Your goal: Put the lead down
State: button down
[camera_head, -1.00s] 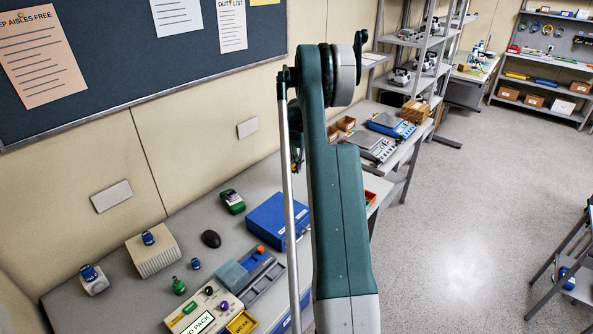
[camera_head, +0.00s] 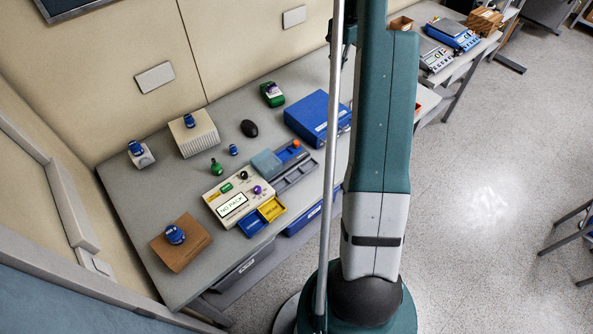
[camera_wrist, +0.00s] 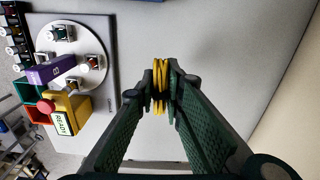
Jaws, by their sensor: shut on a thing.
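My gripper (camera_wrist: 160,92) is shut on a yellow coiled lead (camera_wrist: 160,76) in the wrist view. The coil is pinched upright between the two green fingertips, over a plain light grey surface (camera_wrist: 150,35). Whether the coil touches that surface I cannot tell. My gripper and the lead do not show clearly in the head view, where my own arm stands in front of the benches.
In the wrist view, a station with a white round plate (camera_wrist: 96,70), a purple block (camera_wrist: 50,69) and a yellow READY box (camera_wrist: 72,112) stands left. The head view shows a bench (camera_head: 220,110) with a NO PACK panel (camera_head: 213,196), blue box (camera_head: 307,121) and small bottles.

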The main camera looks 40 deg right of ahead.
jog(key=s+a+r+n, duration=0.1)
jog(key=a, duration=0.3)
jog(key=a+n+b, duration=0.1)
jog(key=a, duration=0.3)
jog(key=s+a+r+n, duration=0.1)
jog(key=a+n, duration=0.1)
jog(key=a, duration=0.2)
jog(key=shift+s+a+r, duration=0.2)
jog(key=shift+s+r, duration=0.1)
jog(key=s+a+n+b, duration=0.1)
jog(key=s+a+n, duration=0.3)
jog(key=s+a, duration=0.3)
jog(key=s+a+f+n+b, duration=0.1)
jog(key=s+a+n, duration=0.4)
jog(key=a, duration=1.1)
jog(key=s+a+n+b, duration=0.2)
jog(key=s+a+n, duration=0.2)
jog(key=s+a, duration=0.6)
jog(key=shift+a+f, duration=0.15)
jog(key=shift+a, duration=0.5)
jog(key=shift+f+b, duration=0.55)
jog(key=shift+f, duration=2.4)
jog(key=shift+f, duration=0.1)
jog(key=shift+f+b, duration=0.35)
jog(key=shift+f, duration=1.6)
